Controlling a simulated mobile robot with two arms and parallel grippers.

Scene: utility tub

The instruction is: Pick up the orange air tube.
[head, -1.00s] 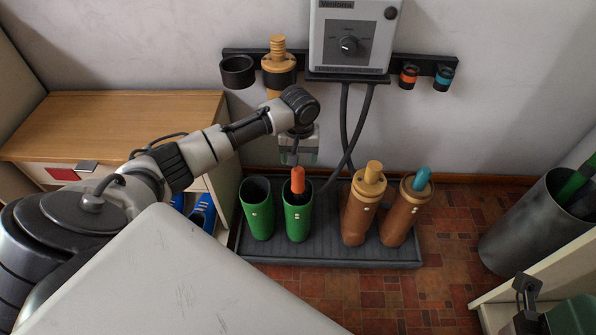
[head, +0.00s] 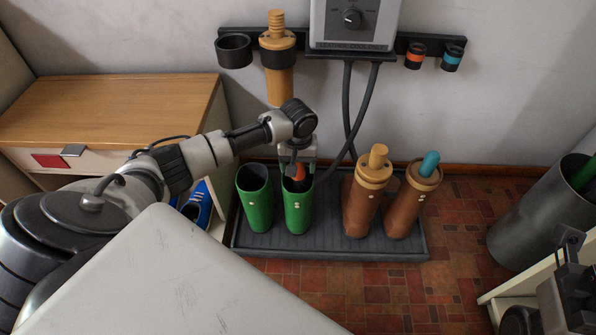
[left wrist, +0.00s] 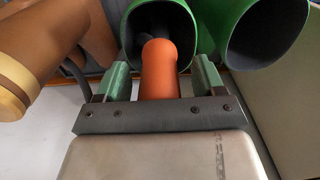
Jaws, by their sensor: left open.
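The orange air tube (head: 297,170) stands in the second green boot from the left, its top end showing above the boot's opening. It also shows in the left wrist view (left wrist: 159,70), between the two fingers. My left gripper (head: 297,168) is open over the tube, with a green-padded finger on each side of it. In the left wrist view the gripper (left wrist: 160,80) shows a gap on both sides of the tube. The green boot (head: 298,208) hides the tube's lower part. Part of my right arm shows at the lower right; its fingers cannot be made out clearly.
An empty green boot (head: 255,205) stands to the left on the grey tray (head: 330,244). Two brown boots (head: 357,210) with tan and blue tubes stand to the right. A dryer box (head: 352,25) with hanging hoses is behind. A metal bin (head: 525,225) is at right.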

